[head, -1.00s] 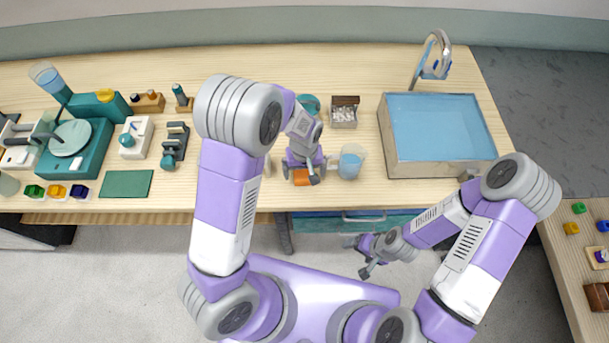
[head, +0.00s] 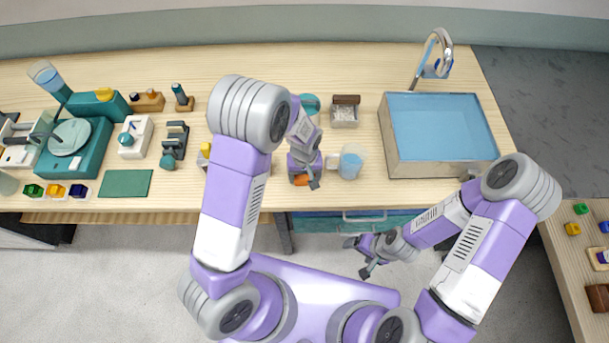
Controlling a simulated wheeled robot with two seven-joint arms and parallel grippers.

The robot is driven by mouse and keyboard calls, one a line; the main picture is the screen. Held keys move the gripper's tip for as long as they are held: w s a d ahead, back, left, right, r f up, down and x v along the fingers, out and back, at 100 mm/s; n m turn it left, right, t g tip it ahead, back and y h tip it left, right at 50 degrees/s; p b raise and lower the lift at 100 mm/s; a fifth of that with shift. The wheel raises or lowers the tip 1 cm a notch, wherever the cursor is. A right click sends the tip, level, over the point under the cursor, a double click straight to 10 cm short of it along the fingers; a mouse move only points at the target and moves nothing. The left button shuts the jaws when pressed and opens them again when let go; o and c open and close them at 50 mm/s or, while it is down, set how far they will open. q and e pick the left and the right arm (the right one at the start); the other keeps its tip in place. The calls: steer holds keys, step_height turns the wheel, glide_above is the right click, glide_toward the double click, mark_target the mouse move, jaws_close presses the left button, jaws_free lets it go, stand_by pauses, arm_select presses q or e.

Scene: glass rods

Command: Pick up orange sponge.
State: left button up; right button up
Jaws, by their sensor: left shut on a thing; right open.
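The orange sponge (head: 302,180) is near the front edge of the bench, mostly hidden by my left gripper, with only a small orange part showing. My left gripper (head: 309,181) points down at the bench and is shut on the sponge. Whether the sponge touches the bench top or is just above it, I cannot tell. My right gripper (head: 363,259) is open and empty, in front of the bench and lower than its top.
A blue beaker (head: 351,162) stands just right of my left gripper. A small box with white contents (head: 344,112) and a teal round container (head: 309,103) stand behind. A sink (head: 440,130) with a tap is at the right. A green mat (head: 125,184) lies at the left.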

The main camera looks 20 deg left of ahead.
arm_select(q)
steer(key=shift+r, duration=0.1)
step_height(320, 180, up, 10)
steer(key=shift+f+p, duration=0.1)
steer(key=shift+p, duration=0.6)
